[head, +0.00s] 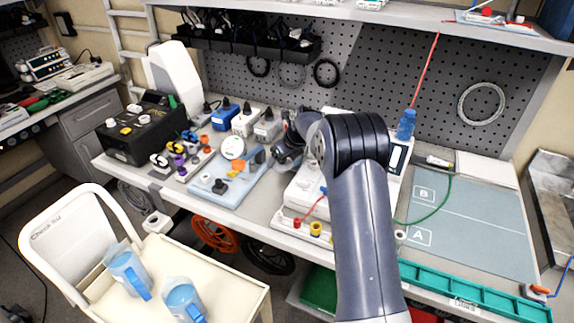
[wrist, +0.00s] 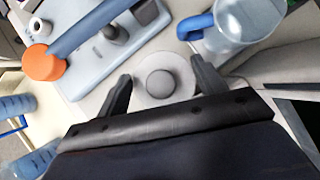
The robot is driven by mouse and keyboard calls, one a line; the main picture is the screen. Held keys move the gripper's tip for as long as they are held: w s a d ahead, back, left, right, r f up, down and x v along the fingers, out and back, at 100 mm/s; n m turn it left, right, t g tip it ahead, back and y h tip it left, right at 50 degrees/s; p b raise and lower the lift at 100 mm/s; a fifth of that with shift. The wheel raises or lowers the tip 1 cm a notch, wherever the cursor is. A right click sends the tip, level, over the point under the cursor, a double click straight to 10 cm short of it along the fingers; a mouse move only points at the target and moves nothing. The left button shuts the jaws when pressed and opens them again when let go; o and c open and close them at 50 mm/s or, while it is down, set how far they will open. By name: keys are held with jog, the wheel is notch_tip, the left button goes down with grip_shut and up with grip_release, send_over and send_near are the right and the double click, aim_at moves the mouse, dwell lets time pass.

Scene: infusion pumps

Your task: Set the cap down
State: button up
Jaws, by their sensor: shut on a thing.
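In the wrist view my gripper (wrist: 162,85) has its two dark fingers on either side of a round, pale grey cap (wrist: 143,90) with a darker grey knob in its middle. The gripper is shut on the cap. In the head view my gripper (head: 286,155) is partly hidden by my arm, just right of the pale blue tray (head: 225,194); the cap cannot be made out there. The tray also shows in the wrist view (wrist: 88,75), beyond the fingers. How high the cap is above the surface cannot be told.
An orange-ended part (wrist: 42,62) and a dark knob (wrist: 116,32) are near the gripper, with a clear, blue-handled jug (wrist: 245,22) at the upper right. A black box (head: 140,138) stands left on the bench. The blue-grey mat (head: 470,215) at right is largely clear.

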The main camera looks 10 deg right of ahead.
aim_at(285, 166)
jog(key=shift+f+p, duration=0.4)
jog(key=shift+f, duration=2.35)
jog(key=o, duration=1)
jog(key=shift+f, duration=0.1)
